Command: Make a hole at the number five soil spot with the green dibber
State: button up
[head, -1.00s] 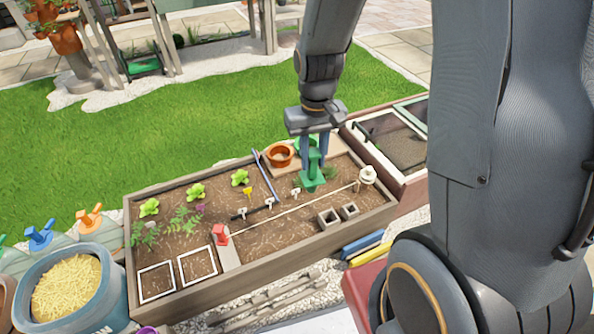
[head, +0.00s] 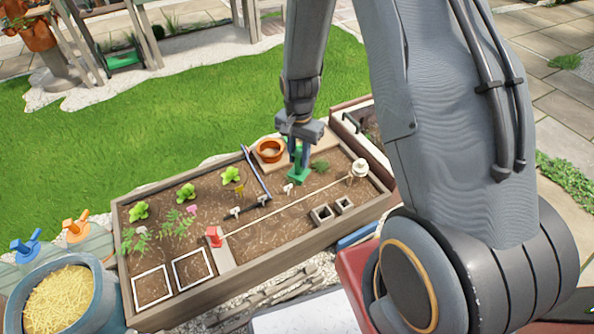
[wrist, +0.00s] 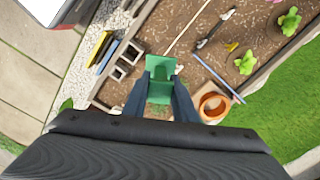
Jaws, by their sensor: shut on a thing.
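My gripper (head: 300,142) points down over the far right part of the wooden raised soil bed (head: 205,286). White markers stand in a row in the bed, the nearest one (head: 288,188) just left of the dibber and another (head: 235,212) farther left. Their numbers are too small to read, so I cannot tell which spot is five.
A terracotta pot (head: 270,150) stands close left of the dibber. A blue rod (head: 256,172) lies near it. A pale string runs from a red block (head: 214,236) to a white reel (head: 360,167). Two grey square pots (head: 322,214) sit at the front right. Seedlings grow at left.

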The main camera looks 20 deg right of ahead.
aim_at(297, 172)
jog(key=f+m, duration=0.2)
jog(key=f, duration=0.1)
jog(key=w+f+m, duration=0.1)
jog(key=f+m, duration=0.1)
jog(key=f, duration=0.1)
jog(key=f+m, duration=0.2)
jog(key=f, duration=0.1)
jog(key=shift+w+p, duration=0.3)
jog(key=shift+w, duration=0.05)
notch_tip(297, 172, down, 8)
jog(key=b, duration=0.4)
jog(key=shift+b, duration=0.35)
jog(key=shift+f+b, duration=0.3)
jog(key=shift+f, duration=0.3)
jog(key=shift+f+b, duration=0.35)
jog(key=shift+f, duration=0.35)
jog(key=shift+f+b, duration=0.85)
jog(key=shift+f, duration=0.9)
jog(key=shift+r, duration=0.15)
notch_tip(297, 172, up, 10)
jog(key=p, duration=0.7)
jog(key=shift+p, duration=0.3)
